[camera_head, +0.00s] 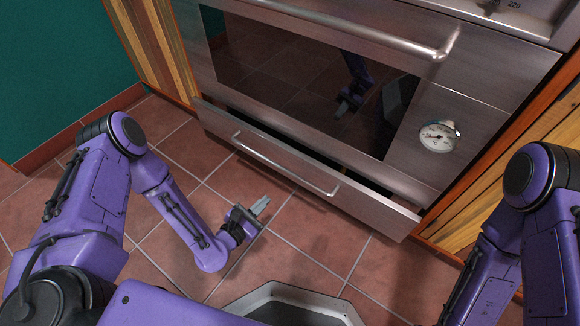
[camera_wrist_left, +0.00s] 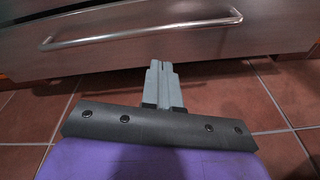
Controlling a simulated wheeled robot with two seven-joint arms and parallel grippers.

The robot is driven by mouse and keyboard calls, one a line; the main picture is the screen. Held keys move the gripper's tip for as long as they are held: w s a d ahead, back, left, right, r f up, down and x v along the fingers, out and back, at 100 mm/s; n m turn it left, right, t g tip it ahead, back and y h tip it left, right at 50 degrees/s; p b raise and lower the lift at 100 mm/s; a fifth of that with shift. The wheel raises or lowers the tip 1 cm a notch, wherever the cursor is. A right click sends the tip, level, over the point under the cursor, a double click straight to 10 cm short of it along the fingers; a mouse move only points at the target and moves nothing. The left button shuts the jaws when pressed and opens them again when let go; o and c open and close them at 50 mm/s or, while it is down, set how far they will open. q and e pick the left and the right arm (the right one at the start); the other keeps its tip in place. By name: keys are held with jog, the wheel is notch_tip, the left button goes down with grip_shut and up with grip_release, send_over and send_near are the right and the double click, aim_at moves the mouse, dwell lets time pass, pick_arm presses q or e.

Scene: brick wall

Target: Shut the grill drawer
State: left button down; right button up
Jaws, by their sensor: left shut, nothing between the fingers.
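The grill drawer (camera_head: 300,168) is the low steel drawer under the oven, with a bar handle (camera_head: 285,166) across its front. It stands pulled out, with a dark gap along its top edge that looks wider at the right. In the left wrist view the drawer front (camera_wrist_left: 170,50) and its handle (camera_wrist_left: 145,29) fill the top. My left gripper (camera_head: 262,205) is shut and empty, low over the floor in front of the drawer; in the left wrist view its fingers (camera_wrist_left: 160,72) point at the drawer's lower edge. They appear apart from it. My right gripper is out of view; only its arm shows.
The oven door (camera_head: 310,75) above is closed, with a long handle (camera_head: 350,27). A round dial (camera_head: 438,136) is at its right. Wooden cabinets (camera_head: 155,45) flank the oven. The tiled floor (camera_head: 300,235) before the drawer is clear.

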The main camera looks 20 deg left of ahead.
pick_arm(q)
jog(key=w+a+r+n+t, duration=0.1)
jog(key=w+r+n+t, duration=0.1)
jog(key=n, duration=0.1)
jog(key=b, duration=0.5)
send_near(294, 156)
jog(key=x, duration=0.4)
jog(key=shift+w+d+f+h, duration=0.1)
jog(key=shift+w+d+h, duration=0.1)
jog(key=shift+w, duration=0.3)
jog(key=shift+w+d+f+h, duration=0.1)
jog(key=shift+w+h, duration=0.1)
jog(key=shift+w, duration=0.3)
jog(key=shift+w+d+r, duration=0.1)
jog(key=shift+w+r, duration=0.05)
jog(key=shift+w, duration=0.25)
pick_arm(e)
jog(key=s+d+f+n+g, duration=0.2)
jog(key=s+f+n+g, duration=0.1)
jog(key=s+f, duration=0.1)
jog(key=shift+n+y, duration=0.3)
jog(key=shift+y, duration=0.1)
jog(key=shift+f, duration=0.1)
